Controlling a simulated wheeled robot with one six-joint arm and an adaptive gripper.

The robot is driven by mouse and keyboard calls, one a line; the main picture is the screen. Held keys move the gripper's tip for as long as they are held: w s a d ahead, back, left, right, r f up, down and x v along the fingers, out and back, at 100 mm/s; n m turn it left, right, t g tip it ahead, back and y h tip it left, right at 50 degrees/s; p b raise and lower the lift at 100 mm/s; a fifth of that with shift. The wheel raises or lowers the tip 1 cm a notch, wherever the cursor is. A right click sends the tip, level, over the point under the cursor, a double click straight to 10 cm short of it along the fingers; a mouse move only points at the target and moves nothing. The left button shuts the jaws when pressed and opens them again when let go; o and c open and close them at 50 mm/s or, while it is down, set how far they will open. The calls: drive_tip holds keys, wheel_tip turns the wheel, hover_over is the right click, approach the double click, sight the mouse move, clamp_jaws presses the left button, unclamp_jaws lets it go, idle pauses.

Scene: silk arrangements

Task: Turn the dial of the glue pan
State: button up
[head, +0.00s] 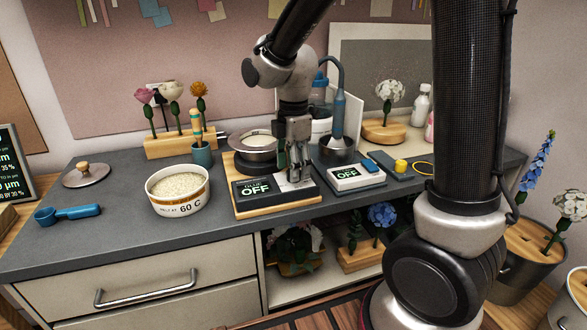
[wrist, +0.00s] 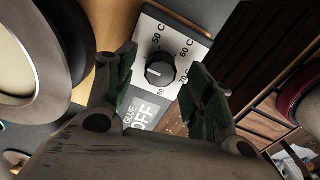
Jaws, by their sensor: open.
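The glue pan (head: 253,148) sits on a wooden board on the grey worktop in the head view. Its dark control box in front has a display (head: 256,188) reading OFF. The box's dial is a round black knob (wrist: 160,71) on a white plate (wrist: 181,40) with temperature marks, including 50 C and 60 C; a white line on the knob points left in the wrist view. My gripper (head: 296,172) is open above the box's right part, hiding the dial in the head view. In the wrist view my fingers (wrist: 163,66) stand either side of the dial, with gaps showing.
A second device (head: 356,176) with an OFF display stands close to the right. A white bowl of pellets (head: 180,209) stands left, with a blue scoop (head: 67,214) and a lid (head: 86,174) beyond. Flowers in a wooden block (head: 184,143) stand behind.

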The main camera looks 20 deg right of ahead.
drive_tip(key=shift+f, duration=0.6)
drive_tip(key=shift+c, duration=0.4)
drive_tip(key=c, duration=0.9)
drive_tip(key=shift+c, duration=0.2)
